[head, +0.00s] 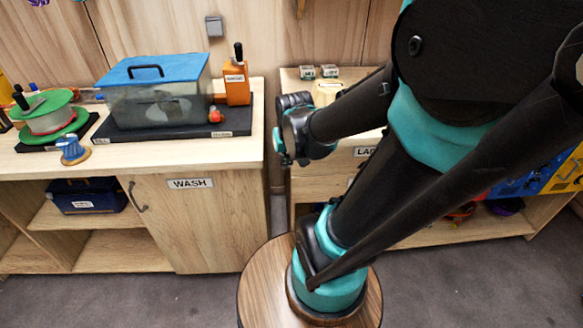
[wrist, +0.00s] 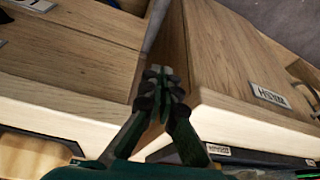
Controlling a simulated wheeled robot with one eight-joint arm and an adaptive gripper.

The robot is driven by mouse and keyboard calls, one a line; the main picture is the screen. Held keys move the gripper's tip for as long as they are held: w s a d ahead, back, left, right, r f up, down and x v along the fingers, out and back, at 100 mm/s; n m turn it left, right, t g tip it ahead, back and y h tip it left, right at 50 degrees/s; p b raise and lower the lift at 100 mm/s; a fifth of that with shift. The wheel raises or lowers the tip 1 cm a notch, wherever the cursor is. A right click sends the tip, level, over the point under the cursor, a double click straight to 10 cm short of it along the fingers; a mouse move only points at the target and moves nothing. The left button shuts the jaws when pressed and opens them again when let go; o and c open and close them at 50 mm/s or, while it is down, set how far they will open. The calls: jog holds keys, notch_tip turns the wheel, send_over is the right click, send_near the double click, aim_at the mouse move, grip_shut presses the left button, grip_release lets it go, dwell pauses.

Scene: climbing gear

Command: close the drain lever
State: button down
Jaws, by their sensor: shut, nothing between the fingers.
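A clear tank (head: 155,104) with a blue lid (head: 150,69) stands on a black base on the wash counter. A small red part (head: 214,115) at the tank's lower right end looks like the drain lever; it is too small to tell its position. My gripper (head: 283,159) is to the right of it and apart from it, over the gap between the two counters. In the wrist view my gripper's fingers (wrist: 164,76) are shut together with nothing between them. The tank and the red part do not show in the wrist view.
An orange bottle (head: 236,84) stands just right of the tank, close behind the red part. A green reel (head: 47,112) and a blue-topped object (head: 72,150) are to the left. The counter's right front (head: 225,152) is clear. A round wooden stool-like top (head: 258,290) is below.

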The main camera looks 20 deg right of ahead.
jog(key=shift+s+d+f, duration=0.2)
jog(key=shift+s+f, duration=0.35)
jog(key=shift+s, duration=0.2)
jog(key=m+g+y, duration=0.5)
jog(key=m+y, duration=0.4)
jog(key=m, duration=0.8)
send_near(214, 113)
jog(key=d, duration=0.8)
jog(key=x, duration=0.8)
jog(key=shift+s+a, duration=0.25)
jog(key=shift+a, duration=0.2)
jog(key=shift+s+a+f, duration=0.1)
jog(key=shift+a+f, duration=0.05)
jog(key=shift+a, duration=1.9)
